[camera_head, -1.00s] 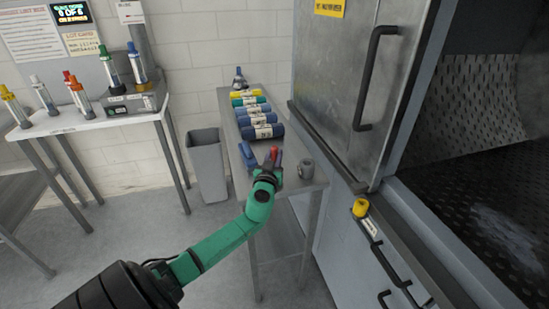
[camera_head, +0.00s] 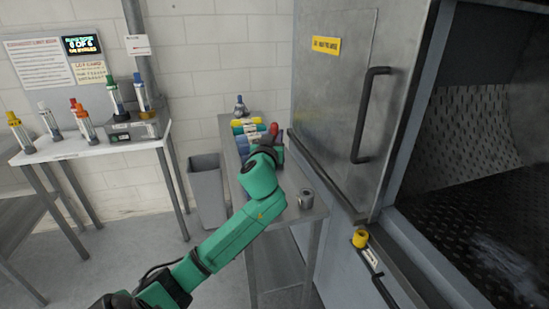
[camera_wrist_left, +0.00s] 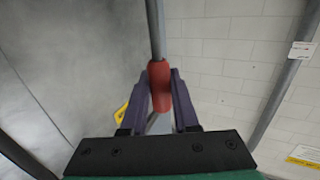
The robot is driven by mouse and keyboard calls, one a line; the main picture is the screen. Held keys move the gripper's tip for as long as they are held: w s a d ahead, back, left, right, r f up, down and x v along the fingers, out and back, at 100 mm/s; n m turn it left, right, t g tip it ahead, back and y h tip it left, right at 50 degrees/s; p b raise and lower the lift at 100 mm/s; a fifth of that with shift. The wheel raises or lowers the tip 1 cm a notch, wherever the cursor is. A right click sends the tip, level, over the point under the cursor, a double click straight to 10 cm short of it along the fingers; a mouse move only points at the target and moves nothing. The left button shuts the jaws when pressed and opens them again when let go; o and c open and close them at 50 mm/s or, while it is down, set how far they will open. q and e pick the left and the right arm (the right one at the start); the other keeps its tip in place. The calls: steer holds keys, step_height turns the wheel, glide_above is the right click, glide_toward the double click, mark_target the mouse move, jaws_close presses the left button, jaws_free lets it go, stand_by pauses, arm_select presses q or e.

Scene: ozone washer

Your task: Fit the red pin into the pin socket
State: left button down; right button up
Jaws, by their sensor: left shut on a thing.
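The red pin (camera_head: 273,128) is in my left gripper (camera_head: 270,143), over the narrow metal side table. In the left wrist view, the two dark fingers are shut on the pin's red grip (camera_wrist_left: 159,72), and a grey rod (camera_wrist_left: 155,25) runs up from it. My left arm hides part of the table. A short grey hollow cylinder (camera_head: 306,198) stands upright near the table's front right corner, apart from the gripper. I cannot tell whether it is the pin socket. My right gripper is not in view.
Several colored rolls or bottles (camera_head: 250,122) lie at the table's back. A grey bin (camera_head: 206,190) stands left of it. The steel washer cabinet (camera_head: 335,120) with a black handle and a yellow knob (camera_head: 360,238) stands close on the right. A white table (camera_head: 75,148) holds several colored cylinders.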

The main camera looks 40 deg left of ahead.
arm_select(q)
step_height(320, 180, up, 2)
steer(key=shift+r+p, duration=0.2)
steer(key=shift+p, duration=0.2)
step_height(320, 180, up, 8)
steer(key=p, duration=0.7)
steer(key=shift+r, duration=0.15)
